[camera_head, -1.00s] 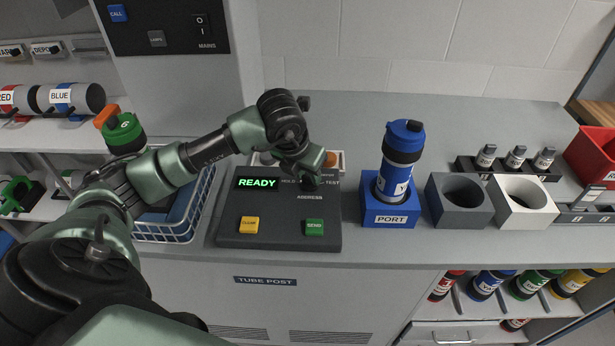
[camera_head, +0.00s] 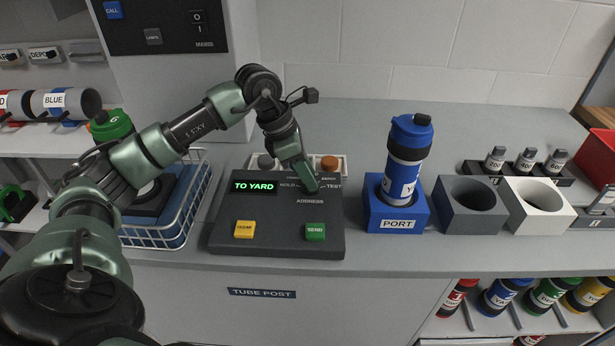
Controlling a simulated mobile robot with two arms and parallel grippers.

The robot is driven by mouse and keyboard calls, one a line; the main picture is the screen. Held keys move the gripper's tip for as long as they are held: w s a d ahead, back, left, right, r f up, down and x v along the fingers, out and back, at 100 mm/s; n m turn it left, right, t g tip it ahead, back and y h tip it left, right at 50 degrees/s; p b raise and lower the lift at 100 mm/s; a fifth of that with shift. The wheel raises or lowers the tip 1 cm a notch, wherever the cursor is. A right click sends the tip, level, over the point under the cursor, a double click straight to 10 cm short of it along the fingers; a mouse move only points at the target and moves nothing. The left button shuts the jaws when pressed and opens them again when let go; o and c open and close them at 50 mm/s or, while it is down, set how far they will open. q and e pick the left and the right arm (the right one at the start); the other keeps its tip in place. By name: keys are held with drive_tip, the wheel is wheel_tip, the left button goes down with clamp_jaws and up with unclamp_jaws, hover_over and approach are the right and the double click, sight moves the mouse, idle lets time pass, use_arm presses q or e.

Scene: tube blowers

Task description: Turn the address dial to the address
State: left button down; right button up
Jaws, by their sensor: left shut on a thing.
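The dark control panel (camera_head: 280,240) stands on the counter. Its display (camera_head: 254,187) reads "TO YARD" in green. The address dial is mostly hidden under my left gripper (camera_head: 308,190), which reaches down onto it from above and is shut on it. Dial markings such as "HOLD" and "TEST" show around the gripper, with "ADDRESS" below. The yellow CLEAR button (camera_head: 244,229) and the green SEND button (camera_head: 316,232) are on the panel's front part. A blue-capped tube (camera_head: 406,150) stands tilted in the blue PORT block (camera_head: 398,225). My right gripper is out of view.
A grey block (camera_head: 455,226) and a white block (camera_head: 538,216) with round holes stand right of the port. A wire basket (camera_head: 170,238) is left of the panel. Small weights (camera_head: 526,160) and a red bin (camera_head: 600,160) are at the far right. The back counter is clear.

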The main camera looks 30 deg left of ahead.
use_arm(q)
drive_tip(key=m, duration=0.2)
drive_tip(key=m+g+h, duration=0.1)
drive_tip(key=m, duration=0.1)
drive_tip(key=shift+w+m+g, duration=0.2)
drive_tip(key=shift+m+g, duration=0.1)
drive_tip(key=shift+m+g+b, duration=0.3)
drive_tip(key=shift+m+g, duration=0.5)
drive_tip(key=shift+m, duration=1.2)
drive_tip(key=shift+w, duration=0.1)
drive_tip(key=c, duration=1.1)
unclamp_jaws()
drive_tip(key=v, duration=0.7)
drive_tip(key=shift+a+r, duration=0.15)
drive_tip(key=shift+r, duration=0.2)
